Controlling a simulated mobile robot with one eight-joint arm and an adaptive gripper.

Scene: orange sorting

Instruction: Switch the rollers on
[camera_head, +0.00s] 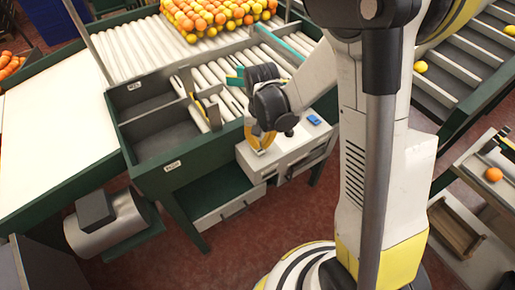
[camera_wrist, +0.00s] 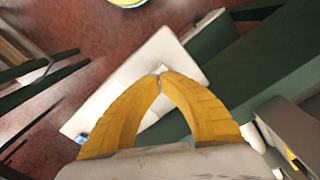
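The rollers (camera_head: 130,48) are pale cylinders on a green-framed sorting table; more rollers (camera_head: 225,75) run toward my arm. A white control box (camera_head: 290,148) is fixed to the table's front side, with a small blue part (camera_head: 314,119) on top. My gripper (camera_head: 260,146) is over the left part of this box. In the wrist view its yellow fingers (camera_wrist: 160,76) meet at the tips, over the white box top (camera_wrist: 165,52). The blue part (camera_wrist: 81,138) shows at lower left there. The fingertips hide what lies directly under them, and I cannot tell whether they touch the box.
A crowd of oranges and lemons (camera_head: 215,14) sits on the far rollers. Two green-walled bins (camera_head: 165,130) lie left of my gripper. A white belt (camera_head: 50,130) is at left, and a slatted conveyor (camera_head: 470,55) with lemons is at right. An open drawer (camera_head: 228,207) is below.

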